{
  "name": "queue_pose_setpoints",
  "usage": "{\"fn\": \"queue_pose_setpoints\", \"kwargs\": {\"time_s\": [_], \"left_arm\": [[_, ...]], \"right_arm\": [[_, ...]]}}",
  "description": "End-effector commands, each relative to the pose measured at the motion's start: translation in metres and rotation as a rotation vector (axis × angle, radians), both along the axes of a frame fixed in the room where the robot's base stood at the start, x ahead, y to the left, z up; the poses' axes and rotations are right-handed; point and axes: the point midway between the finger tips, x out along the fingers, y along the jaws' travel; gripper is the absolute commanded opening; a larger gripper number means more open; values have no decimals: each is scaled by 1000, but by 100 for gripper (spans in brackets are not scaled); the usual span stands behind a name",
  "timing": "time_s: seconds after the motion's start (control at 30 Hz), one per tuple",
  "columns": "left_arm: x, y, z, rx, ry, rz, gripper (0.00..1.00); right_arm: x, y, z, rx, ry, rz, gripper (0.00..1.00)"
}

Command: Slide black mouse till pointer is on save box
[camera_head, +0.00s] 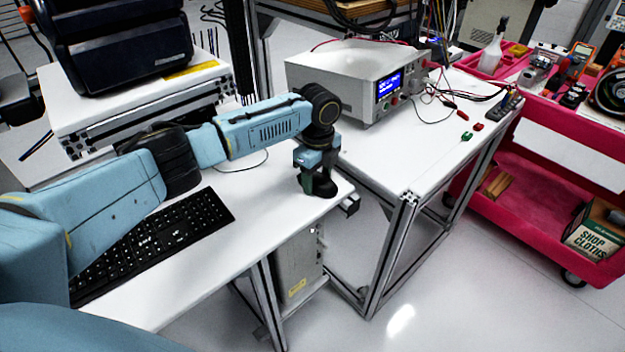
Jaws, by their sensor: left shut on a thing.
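The black mouse (322,188) sits on the white desk near its right end. My left gripper (317,182) reaches down over the mouse and is shut on it; the fingers and wrist hide much of it. No screen, pointer or save box shows in the head view. My right gripper is not in view.
A black keyboard (150,245) lies on the desk left of the mouse, partly behind my left arm. The desk's right edge is close to the mouse. A bench (440,135) with a power supply (350,80) stands beyond, and a red cart (540,190) is at right.

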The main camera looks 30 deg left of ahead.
Motion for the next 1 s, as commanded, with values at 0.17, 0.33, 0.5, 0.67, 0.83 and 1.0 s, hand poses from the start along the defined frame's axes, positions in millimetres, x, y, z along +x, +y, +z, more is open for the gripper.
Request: {"fn": "queue_pose_setpoints", "kwargs": {"time_s": [0.17, 0.33, 0.5, 0.67, 0.83, 1.0], "left_arm": [[2, -1, 0, 0, 0, 0, 30], [1, -1, 0, 0, 0, 0, 30], [1, -1, 0, 0, 0, 0, 67], [1, -1, 0, 0, 0, 0, 80], [1, -1, 0, 0, 0, 0, 80], [2, -1, 2, 0, 0, 0, 80]], "right_arm": [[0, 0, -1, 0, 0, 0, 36], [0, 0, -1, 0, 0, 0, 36], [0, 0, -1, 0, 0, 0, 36], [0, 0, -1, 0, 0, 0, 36], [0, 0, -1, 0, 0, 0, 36], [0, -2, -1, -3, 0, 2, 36]]}}
